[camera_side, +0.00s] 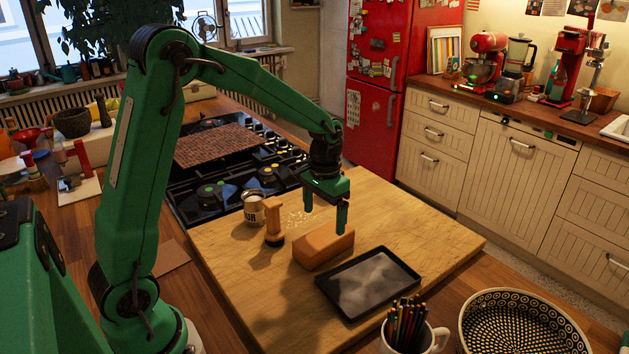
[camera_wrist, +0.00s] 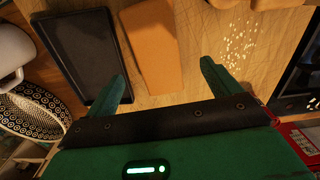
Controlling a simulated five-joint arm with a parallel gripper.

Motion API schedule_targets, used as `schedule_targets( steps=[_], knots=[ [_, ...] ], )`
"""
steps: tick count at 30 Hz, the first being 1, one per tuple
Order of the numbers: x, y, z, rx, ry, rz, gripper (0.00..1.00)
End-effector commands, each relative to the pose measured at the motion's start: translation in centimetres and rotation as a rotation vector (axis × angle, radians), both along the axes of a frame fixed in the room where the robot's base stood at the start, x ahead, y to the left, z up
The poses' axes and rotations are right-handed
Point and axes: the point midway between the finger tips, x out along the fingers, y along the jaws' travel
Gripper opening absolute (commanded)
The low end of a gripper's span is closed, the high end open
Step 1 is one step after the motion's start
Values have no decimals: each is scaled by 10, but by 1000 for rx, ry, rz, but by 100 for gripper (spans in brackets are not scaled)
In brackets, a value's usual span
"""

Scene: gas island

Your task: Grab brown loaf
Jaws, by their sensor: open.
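The brown loaf (camera_side: 324,247) is a plain block lying on the wooden board, between the dark tray and a small wooden item. My gripper (camera_side: 325,215) points down above the loaf, with its green fingers apart and nothing held. One finger hangs close to the loaf's far side; whether it touches cannot be told. In the wrist view the loaf (camera_wrist: 153,47) lies ahead, between the lines of my two open fingers (camera_wrist: 168,85).
A black tray (camera_side: 368,283) lies right beside the loaf. A wooden grinder (camera_side: 274,224) and a flour tin (camera_side: 253,209) stand to its left. A mug of pencils (camera_side: 413,330) and a patterned bowl (camera_side: 523,325) are at the front. The board's (camera_side: 430,235) right part is clear.

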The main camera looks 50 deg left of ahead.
Motion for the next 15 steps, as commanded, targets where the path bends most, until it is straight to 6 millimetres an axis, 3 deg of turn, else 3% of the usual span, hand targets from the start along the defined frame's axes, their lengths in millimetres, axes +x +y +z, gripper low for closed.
schedule_targets(
  steps=[15],
  knots=[
    [0,0,-26,0,1,0,89]
  ],
)
